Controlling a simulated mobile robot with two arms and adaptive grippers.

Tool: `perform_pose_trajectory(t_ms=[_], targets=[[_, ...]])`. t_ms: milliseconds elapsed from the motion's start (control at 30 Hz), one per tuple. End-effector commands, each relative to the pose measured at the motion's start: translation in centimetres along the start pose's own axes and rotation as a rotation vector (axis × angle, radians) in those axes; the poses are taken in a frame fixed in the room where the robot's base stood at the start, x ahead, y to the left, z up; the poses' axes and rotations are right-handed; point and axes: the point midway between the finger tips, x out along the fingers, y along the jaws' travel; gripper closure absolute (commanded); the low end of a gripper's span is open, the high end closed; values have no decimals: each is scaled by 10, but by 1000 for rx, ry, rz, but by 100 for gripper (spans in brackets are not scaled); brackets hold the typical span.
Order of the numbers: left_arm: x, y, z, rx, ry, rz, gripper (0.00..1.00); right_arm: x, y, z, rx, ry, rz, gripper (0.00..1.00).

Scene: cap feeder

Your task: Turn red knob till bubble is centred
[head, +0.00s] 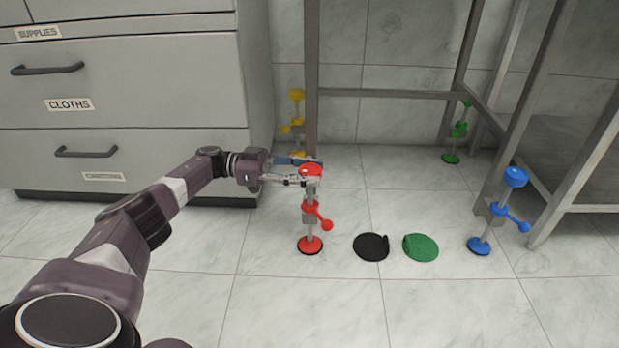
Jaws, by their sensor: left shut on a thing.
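The red knob (311,170) tops an upright grey post that stands on a red round foot (310,245) on the tiled floor. A red side lever (317,214) sits midway down the post. My left gripper (308,171) reaches in from the left and is shut on the red knob, with its fingers around it. No bubble level can be made out in this view. My right gripper is not in view.
Blue (514,177), yellow (297,95) and green (460,128) knobbed feet stand by the grey frame legs. A black disc (371,247) and a green disc (420,247) lie on the floor right of the red foot. Grey drawers (180,90) stand at left.

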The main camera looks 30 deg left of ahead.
Motion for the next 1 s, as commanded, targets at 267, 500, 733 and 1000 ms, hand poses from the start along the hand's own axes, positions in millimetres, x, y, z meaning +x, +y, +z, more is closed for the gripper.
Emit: perform_pose_trajectory(t_ms=[267,500,733,1000], targets=[[2,2,0,0,2,19,84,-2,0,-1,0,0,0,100],[2,2,0,0,3,19,59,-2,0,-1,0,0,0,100],[2,1,0,0,2,16,42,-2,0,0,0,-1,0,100],[0,0,0,0,0,10,42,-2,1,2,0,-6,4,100]])
